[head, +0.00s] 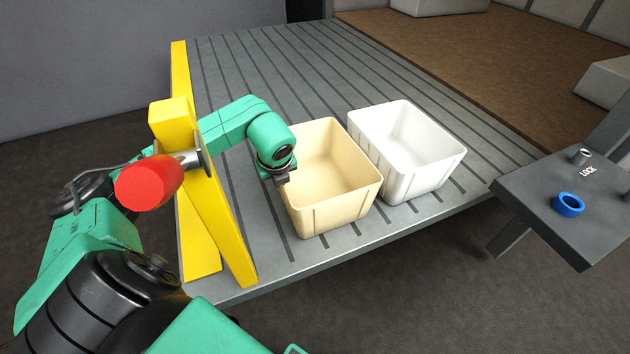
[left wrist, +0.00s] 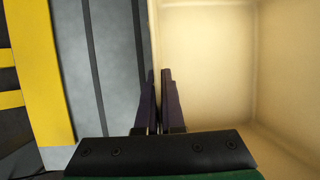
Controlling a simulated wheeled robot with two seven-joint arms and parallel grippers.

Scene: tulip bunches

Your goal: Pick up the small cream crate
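The small cream crate (head: 348,207) stands upright and empty on the grey slatted table, near its front edge. My left gripper (head: 283,180) is at the crate's left wall, pointing down. In the left wrist view the two fingers of my left gripper (left wrist: 159,75) are close together, one on each side of the crate's thin left rim. The inside of the cream crate (left wrist: 205,60) fills the right of that view. The fingertips are hidden in the head view. My right gripper is out of view.
A white crate (head: 437,175) stands close on the right of the cream one. A yellow frame (head: 225,215) with a red knob (head: 150,182) stands on the left, beside my left arm. The slatted table (head: 240,65) is clear behind.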

